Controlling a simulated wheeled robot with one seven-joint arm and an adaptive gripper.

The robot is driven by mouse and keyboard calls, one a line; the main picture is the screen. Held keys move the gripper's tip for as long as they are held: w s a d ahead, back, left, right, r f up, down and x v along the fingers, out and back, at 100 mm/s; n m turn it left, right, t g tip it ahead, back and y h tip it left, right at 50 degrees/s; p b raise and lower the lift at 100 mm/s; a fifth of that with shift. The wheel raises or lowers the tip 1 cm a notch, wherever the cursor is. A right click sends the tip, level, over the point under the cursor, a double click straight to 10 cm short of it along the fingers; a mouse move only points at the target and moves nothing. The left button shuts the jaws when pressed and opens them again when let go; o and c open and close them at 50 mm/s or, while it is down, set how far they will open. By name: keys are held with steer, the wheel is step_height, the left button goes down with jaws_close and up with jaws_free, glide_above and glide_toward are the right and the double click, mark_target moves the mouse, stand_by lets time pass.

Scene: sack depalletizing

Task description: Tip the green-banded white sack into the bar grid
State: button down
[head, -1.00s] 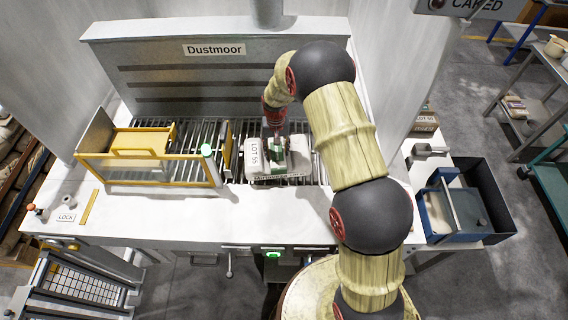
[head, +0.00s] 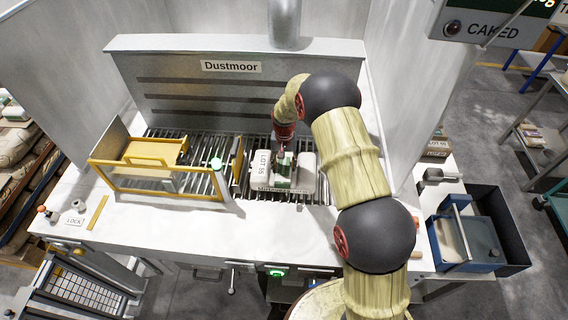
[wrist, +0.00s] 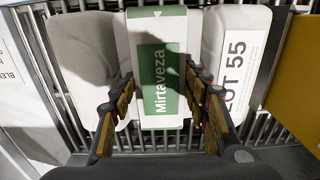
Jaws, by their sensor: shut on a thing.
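The white sack (head: 270,182) with a green band lies on the bar grid (head: 225,142) under the hood marked Dustmoor. It carries a "LOT 55" label, and in the wrist view the green band (wrist: 158,80) reads "Mirtaveza". My gripper (head: 283,160) reaches down onto the middle of the sack from above. In the wrist view my gripper (wrist: 163,100) has a finger on either side of the banded middle, shut on the sack. The fingertips are partly lost in shadow and against the sack. The sack lies flat, with bars showing around it.
A yellow-framed clear guard (head: 165,180) stands on the grid left of the sack. A blue bin (head: 465,240) sits right of the bench. A "CAKED" sign (head: 490,28) hangs at upper right.

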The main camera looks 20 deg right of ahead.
steer(key=shift+w+f, duration=0.1)
steer(key=shift+f, duration=0.1)
steer(key=shift+d+r+t+y, duration=0.3)
steer(key=shift+d+r+y, duration=0.15)
steer(key=shift+r, duration=0.25)
steer(key=b, duration=0.1)
steer(key=r+y+b, duration=0.1)
steer(key=d+r+y+b, duration=0.1)
steer(key=shift+s+t+b, duration=0.35)
steer(key=shift+t+b, duration=0.05)
steer(key=s+d+r+t+y+b, duration=0.3)
steer(key=d+y+b, duration=0.3)
steer(key=b, duration=0.6)
steer(key=shift+d+r+y, duration=0.4)
steer(key=shift+r+y, duration=0.05)
steer(key=shift+y, duration=0.3)
stand_by(1.4)
